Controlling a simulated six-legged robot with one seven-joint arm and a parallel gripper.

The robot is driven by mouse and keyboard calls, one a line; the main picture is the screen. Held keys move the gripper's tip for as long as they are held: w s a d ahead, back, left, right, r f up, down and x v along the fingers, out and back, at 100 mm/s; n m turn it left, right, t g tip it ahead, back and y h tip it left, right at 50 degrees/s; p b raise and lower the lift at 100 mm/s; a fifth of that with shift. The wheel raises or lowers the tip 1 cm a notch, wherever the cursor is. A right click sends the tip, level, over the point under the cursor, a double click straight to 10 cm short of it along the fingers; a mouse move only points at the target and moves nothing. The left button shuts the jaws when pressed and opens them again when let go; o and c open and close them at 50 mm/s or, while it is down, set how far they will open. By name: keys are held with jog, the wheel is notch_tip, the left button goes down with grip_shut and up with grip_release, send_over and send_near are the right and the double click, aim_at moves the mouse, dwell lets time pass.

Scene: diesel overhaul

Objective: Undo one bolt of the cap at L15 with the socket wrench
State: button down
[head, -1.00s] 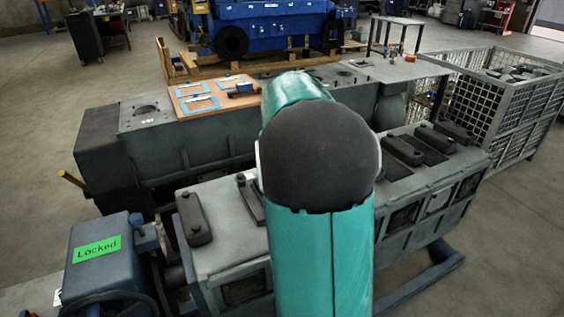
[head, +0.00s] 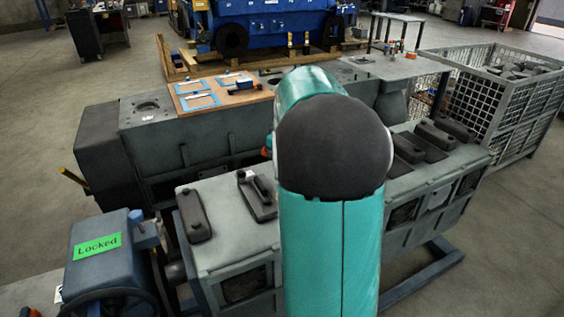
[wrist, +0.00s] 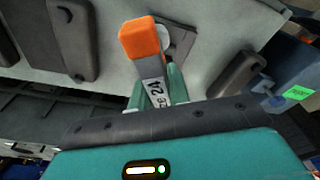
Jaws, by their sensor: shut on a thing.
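In the wrist view my gripper (wrist: 160,86) is shut on the socket wrench (wrist: 142,42), which has an orange end and a pale label reading 24. A dark plate with a pale round part (wrist: 176,48) lies behind the wrench; whether they touch cannot be told. A dark cap (wrist: 80,40) with bolts is to the left. In the head view my arm hides the gripper, but an orange bit shows at its left edge. Left of the arm are a long dark cap (head: 195,214) and another cap (head: 257,196) with a raised part. I cannot read which is L15.
More dark caps (head: 435,140) line the right of the grey engine block (head: 232,250). A blue machine with a green "Locked" sign (head: 97,245) stands at the left. Behind are a board with blue-framed items (head: 240,98) and a mesh crate (head: 480,110).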

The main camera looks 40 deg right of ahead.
jog(key=n, duration=0.6)
jog(key=shift+g+y, duration=0.3)
jog(key=shift+y, duration=0.1)
jog(key=n, duration=0.6)
jog(key=shift+a+g+y, duration=0.1)
jog(key=shift+g+y, duration=0.2)
jog(key=shift+g, duration=0.1)
jog(key=n, duration=0.4)
jog(key=shift+s+r+g, duration=0.1)
jog(key=shift+g, duration=0.2)
jog(key=n, duration=0.5)
jog(key=shift+g, duration=0.3)
jog(key=shift+a, duration=0.1)
jog(key=shift+r, duration=0.1)
